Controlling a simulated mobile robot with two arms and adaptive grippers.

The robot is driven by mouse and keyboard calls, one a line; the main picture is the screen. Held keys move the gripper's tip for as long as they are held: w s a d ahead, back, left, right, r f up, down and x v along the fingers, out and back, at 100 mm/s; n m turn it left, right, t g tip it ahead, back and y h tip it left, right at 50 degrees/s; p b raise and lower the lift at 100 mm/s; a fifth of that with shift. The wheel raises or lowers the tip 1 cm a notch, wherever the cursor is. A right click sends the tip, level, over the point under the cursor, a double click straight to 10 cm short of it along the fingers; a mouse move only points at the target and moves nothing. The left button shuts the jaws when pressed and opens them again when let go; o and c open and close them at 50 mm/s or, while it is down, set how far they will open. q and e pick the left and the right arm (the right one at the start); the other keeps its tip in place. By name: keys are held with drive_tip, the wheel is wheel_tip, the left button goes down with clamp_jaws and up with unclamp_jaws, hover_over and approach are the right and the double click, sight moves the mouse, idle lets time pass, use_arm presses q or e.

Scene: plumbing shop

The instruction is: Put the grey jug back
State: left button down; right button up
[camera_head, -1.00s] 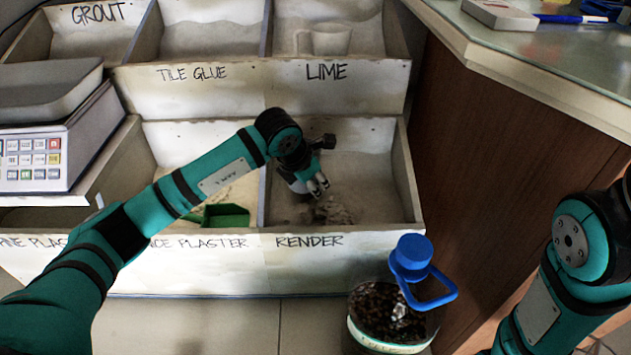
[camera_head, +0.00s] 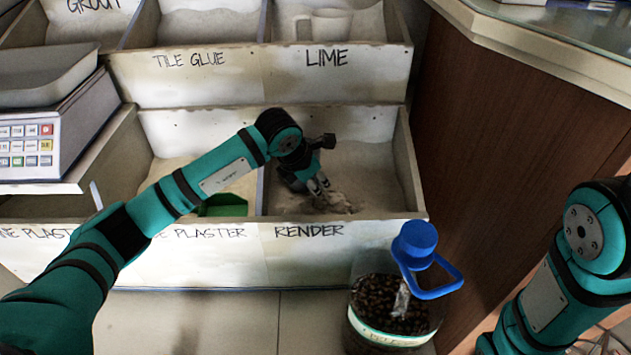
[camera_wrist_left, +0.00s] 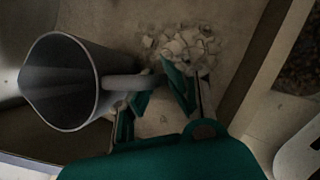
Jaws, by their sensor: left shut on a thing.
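The grey jug (camera_wrist_left: 62,85) shows at the left of the left wrist view, its open mouth facing the camera and its handle (camera_wrist_left: 125,82) reaching to my fingers. My left gripper (camera_head: 319,185) is low in the render bin (camera_head: 300,249); in the left wrist view the gripper (camera_wrist_left: 163,90) is shut on the jug's handle. I cannot make out the grey jug near the gripper in the head view. Pale clumps (camera_head: 336,203) lie by the fingertips, and these clumps (camera_wrist_left: 188,45) also show in the wrist view. My right gripper is out of view.
A pale jug (camera_head: 330,24) stands in the lime bin (camera_head: 365,75). A green scoop (camera_head: 223,205) lies in the bin left of the render bin. A blue-capped bottle (camera_head: 400,305) stands before the bins. A scale (camera_head: 55,130) is at left, a brown counter (camera_head: 500,170) at right.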

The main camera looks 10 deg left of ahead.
use_arm(q)
drive_tip(key=shift+f+b, duration=0.45)
drive_tip(key=shift+f, duration=0.5)
drive_tip(key=c, duration=1.3)
unclamp_jaws()
drive_tip(key=shift+o, duration=0.2)
drive_tip(key=shift+r, duration=0.1)
drive_tip(key=v, duration=1.2)
